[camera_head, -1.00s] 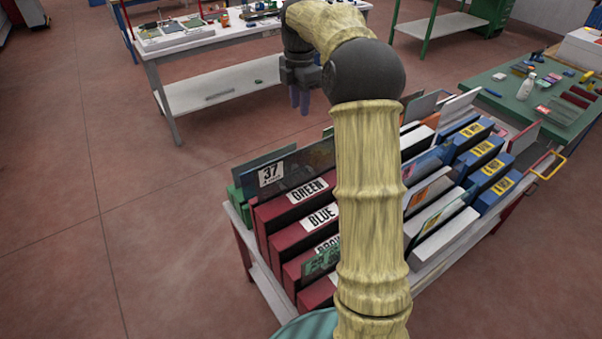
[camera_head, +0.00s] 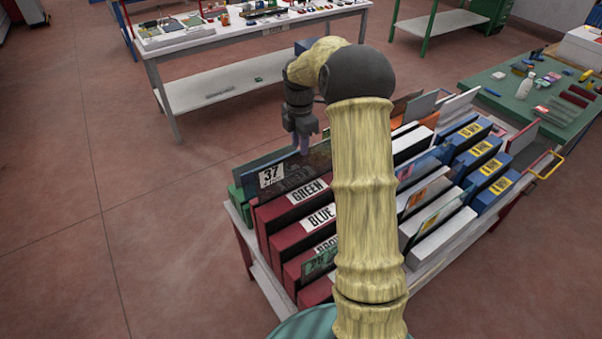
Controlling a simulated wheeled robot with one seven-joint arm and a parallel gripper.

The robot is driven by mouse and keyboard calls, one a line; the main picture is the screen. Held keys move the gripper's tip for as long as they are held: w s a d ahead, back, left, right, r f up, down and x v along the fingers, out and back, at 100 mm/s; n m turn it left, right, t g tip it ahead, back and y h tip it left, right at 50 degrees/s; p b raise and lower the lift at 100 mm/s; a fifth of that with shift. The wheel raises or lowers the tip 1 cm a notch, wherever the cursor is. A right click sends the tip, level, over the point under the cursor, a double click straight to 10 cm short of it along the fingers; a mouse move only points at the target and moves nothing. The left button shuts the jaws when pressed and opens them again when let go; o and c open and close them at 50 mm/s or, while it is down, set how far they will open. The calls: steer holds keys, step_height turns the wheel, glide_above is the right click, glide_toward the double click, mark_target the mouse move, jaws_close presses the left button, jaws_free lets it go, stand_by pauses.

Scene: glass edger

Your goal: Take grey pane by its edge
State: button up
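A dark, see-through grey pane (camera_head: 318,160) stands upright in the rear slot of the red rack, with a label reading 37 at its left end. A faint rack label shows through it, too dim to read surely. My gripper (camera_head: 303,148) points down at the pane's top edge, right of the 37 label. Its bluish fingers overlap the pane's upper edge in the picture. I cannot tell whether they straddle or touch it, or how wide they are apart.
Red dividers labelled GREEN (camera_head: 307,191) and BLUE (camera_head: 321,217) stand nearer, with other panes. Blue dividers (camera_head: 470,135) stand to the right. My arm hides the cart's middle. A white bench (camera_head: 215,42) is behind; a green table (camera_head: 510,95) is at right. Floor at left is clear.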

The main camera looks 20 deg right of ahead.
mark_target(301, 157)
steer(key=shift+f, duration=0.1)
steer(key=f, duration=0.1)
steer(key=f+p, duration=0.1)
steer(key=f, duration=0.1)
steer(key=f+p, duration=0.1)
steer(key=f, duration=0.1)
steer(key=shift+s, duration=0.35)
stand_by(0.3)
jaws_close()
stand_by(1.3)
